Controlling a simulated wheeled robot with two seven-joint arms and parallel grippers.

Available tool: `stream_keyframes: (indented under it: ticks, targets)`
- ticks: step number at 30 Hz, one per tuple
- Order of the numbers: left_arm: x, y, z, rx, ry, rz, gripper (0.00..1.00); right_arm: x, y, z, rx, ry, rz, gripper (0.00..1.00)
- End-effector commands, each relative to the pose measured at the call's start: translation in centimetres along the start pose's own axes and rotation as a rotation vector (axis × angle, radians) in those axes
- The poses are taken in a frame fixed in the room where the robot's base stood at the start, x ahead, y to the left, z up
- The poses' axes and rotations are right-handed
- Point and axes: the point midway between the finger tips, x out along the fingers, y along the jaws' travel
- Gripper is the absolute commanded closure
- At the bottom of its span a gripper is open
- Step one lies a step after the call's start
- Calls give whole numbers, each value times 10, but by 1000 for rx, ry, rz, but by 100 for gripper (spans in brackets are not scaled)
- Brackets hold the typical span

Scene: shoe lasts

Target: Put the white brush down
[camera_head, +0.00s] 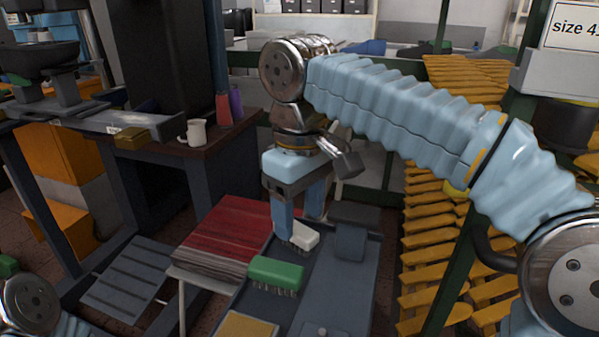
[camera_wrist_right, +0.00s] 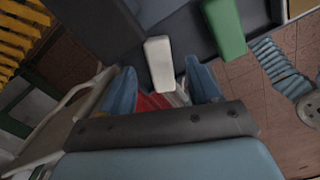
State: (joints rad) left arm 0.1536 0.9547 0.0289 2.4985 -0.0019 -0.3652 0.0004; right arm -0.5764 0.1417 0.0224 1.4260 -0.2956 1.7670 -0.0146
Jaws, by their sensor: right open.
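The white brush (camera_head: 303,236) lies at the far end of the grey tray (camera_head: 341,290), beyond the green brush (camera_head: 276,272). My right gripper (camera_head: 299,216) points down just over it with its blue fingers apart. In the right wrist view the white brush (camera_wrist_right: 159,63) shows between and ahead of the open fingers (camera_wrist_right: 162,88), with a gap to each side. The green brush (camera_wrist_right: 224,29) lies to its right there. Only a joint of my left arm shows at the lower left in the head view; its gripper is out of the frame.
A stack of red sheets (camera_head: 220,238) lies left of the tray. A dark block (camera_head: 351,242) stands in the tray on the right. A yellow pad (camera_head: 247,325) is at the near end. A rack of yellow shoe lasts (camera_head: 425,265) stands at the right.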

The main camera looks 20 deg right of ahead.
Motion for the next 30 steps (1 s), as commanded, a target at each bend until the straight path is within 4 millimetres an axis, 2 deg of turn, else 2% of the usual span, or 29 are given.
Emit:
stream_keyframes:
  ticks: [1, 6, 11, 15, 30]
  targets:
    - [-7, 3, 0, 1, 0, 0, 10, -17, 0, -1, 0, 3, 0, 38]
    - [-18, 8, 0, 2, -1, 2, 10, -54, 0, -1, 0, 2, 0, 38]
    - [-24, 10, 0, 3, -2, 2, 10, -75, 0, 0, 0, 0, 1, 38]
    - [-25, 11, 0, 4, -3, 3, 10, -81, 0, 0, 0, -1, 0, 38]
    - [-25, 11, 0, 4, -3, 3, 10, -81, 0, 0, 0, -1, 0, 38]
